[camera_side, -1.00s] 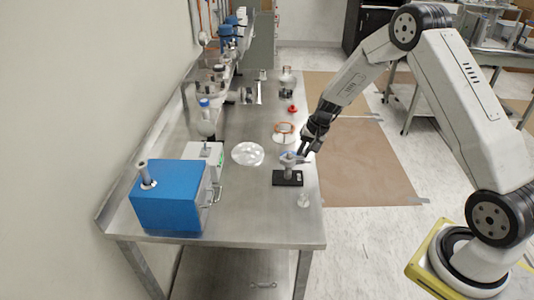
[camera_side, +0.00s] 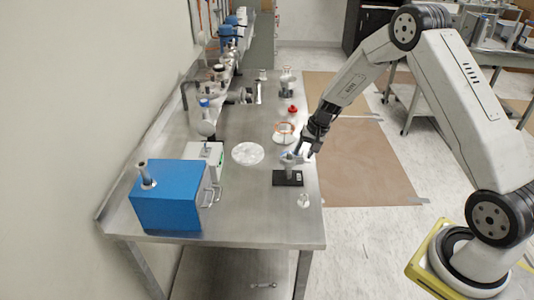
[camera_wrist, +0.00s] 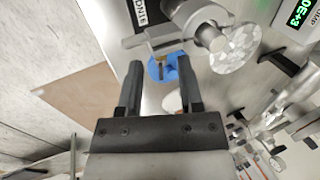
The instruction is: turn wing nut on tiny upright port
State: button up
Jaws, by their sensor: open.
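A tiny upright port (camera_side: 289,168) of metal stands on a black base (camera_side: 287,180) near the right edge of the bench. A clamp with a bluish part sits at its top. In the wrist view, a blue piece (camera_wrist: 161,66) with a brass-coloured part at its middle, seemingly the wing nut, shows beyond and between my fingertips. The silver metal port (camera_wrist: 203,25) lies above and right of it there. My gripper (camera_side: 306,153) is open, just right of the port's top. Its fingers (camera_wrist: 161,73) look empty. Contact with the blue piece cannot be told.
A small clear glass item (camera_side: 303,200) stands in front of the base. A white-silver disc (camera_side: 247,153) lies to the left, and an orange-rimmed ring (camera_side: 284,131) behind. A blue box (camera_side: 170,197) and a gauge unit (camera_side: 207,155) stand at left. Bare bench lies between them.

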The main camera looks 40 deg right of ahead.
jog(key=shift+s+d+f+t+y, duration=0.1)
jog(key=shift+t+y, duration=0.45)
jog(key=shift+s+d+f+t+y, duration=0.1)
jog(key=shift+t+y, duration=0.45)
jog(key=shift+s+d+f+t+y, duration=0.1)
jog(key=shift+d+f+t+y, duration=0.05)
jog(key=shift+t+y, duration=0.55)
jog(key=shift+s+d+f+t+y, duration=0.1)
jog(key=shift+t+y, duration=0.5)
jog(key=shift+t, duration=0.1)
jog(key=shift+d+t+y, duration=0.15)
jog(key=shift+t+y, duration=0.25)
jog(key=s+d+r, duration=0.2)
jog(key=r, duration=0.4)
jog(key=s+d+r, duration=0.2)
jog(key=r, duration=0.4)
jog(key=shift+s+d, duration=0.2)
jog(key=shift+s, duration=0.1)
